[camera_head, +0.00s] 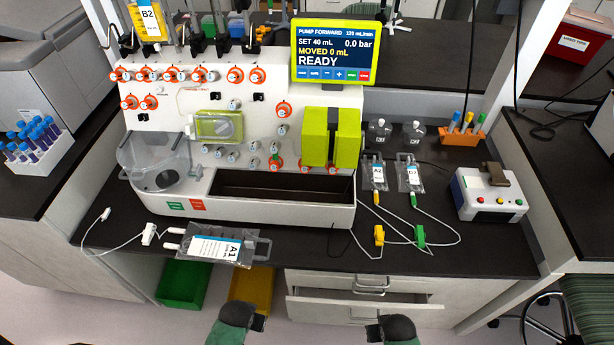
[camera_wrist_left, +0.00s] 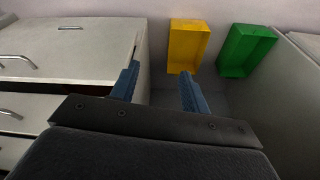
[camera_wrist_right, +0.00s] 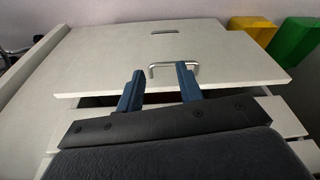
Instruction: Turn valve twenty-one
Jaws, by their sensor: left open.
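The white cell processor (camera_head: 245,207) stands on the dark bench in the head view. Its front panel carries several round valves with white knobs, many on orange rings, such as one in the upper row (camera_head: 214,75) and one at the right (camera_head: 284,109). Plainer knobs sit lower, such as one near the lower middle (camera_head: 232,157). Valve numbers are too small to read. My left gripper (camera_wrist_left: 160,75) is open and empty, low in front of the bench. My right gripper (camera_wrist_right: 159,72) is open and empty, in front of the drawers. Both are well away from the valves.
A bag labelled A1 (camera_head: 215,247) lies at the bench's front edge, with tubing. Two labelled bags (camera_head: 374,175) and coloured clamps (camera_head: 379,235) lie at right. A drawer (camera_head: 357,306) stands partly open below. Green (camera_head: 182,284) and yellow (camera_head: 251,286) bins sit under the bench.

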